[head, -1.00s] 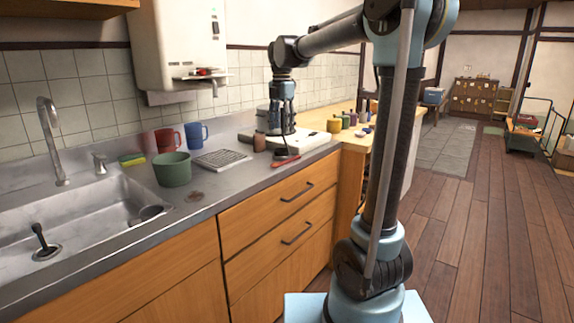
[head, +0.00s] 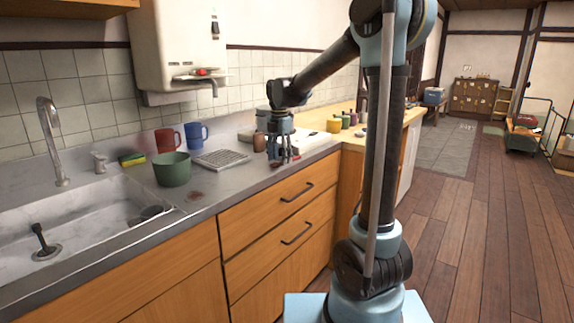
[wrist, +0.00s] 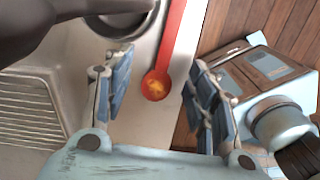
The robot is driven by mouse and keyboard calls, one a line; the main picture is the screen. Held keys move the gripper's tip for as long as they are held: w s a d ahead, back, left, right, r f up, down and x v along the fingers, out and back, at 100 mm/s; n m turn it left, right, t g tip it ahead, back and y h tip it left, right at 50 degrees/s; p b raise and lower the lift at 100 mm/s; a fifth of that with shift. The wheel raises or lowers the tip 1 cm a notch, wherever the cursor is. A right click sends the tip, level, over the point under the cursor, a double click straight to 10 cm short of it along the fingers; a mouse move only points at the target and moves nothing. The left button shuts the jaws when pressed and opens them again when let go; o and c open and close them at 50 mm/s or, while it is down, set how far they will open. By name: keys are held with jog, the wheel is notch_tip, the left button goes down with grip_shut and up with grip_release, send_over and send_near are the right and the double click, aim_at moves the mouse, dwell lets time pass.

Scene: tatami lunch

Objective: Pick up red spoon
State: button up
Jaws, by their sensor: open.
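The red spoon (wrist: 170,42) lies on the grey counter in the wrist view, its round bowl toward my gripper and its handle running up to the top edge. A yellowish patch shows in the bowl. My gripper (wrist: 160,84) is open, with one finger left and one right of the spoon bowl, and nothing is held between them. I cannot tell the exact height between fingertips and spoon. In the head view my gripper (head: 283,160) points down close over the counter's front edge, and it mostly hides the spoon there.
A small brown jar (head: 259,142) stands just left of my gripper, then a drying rack (head: 221,159), a green pot (head: 172,170), a red mug (head: 166,140) and a blue mug (head: 195,134). The sink (head: 80,223) is far left. A yellow jar (head: 333,126) stands to the right.

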jog(key=shift+f, duration=0.65)
jog(key=shift+c, duration=0.4)
jog(key=c, duration=0.8)
jog(key=shift+c, duration=0.2)
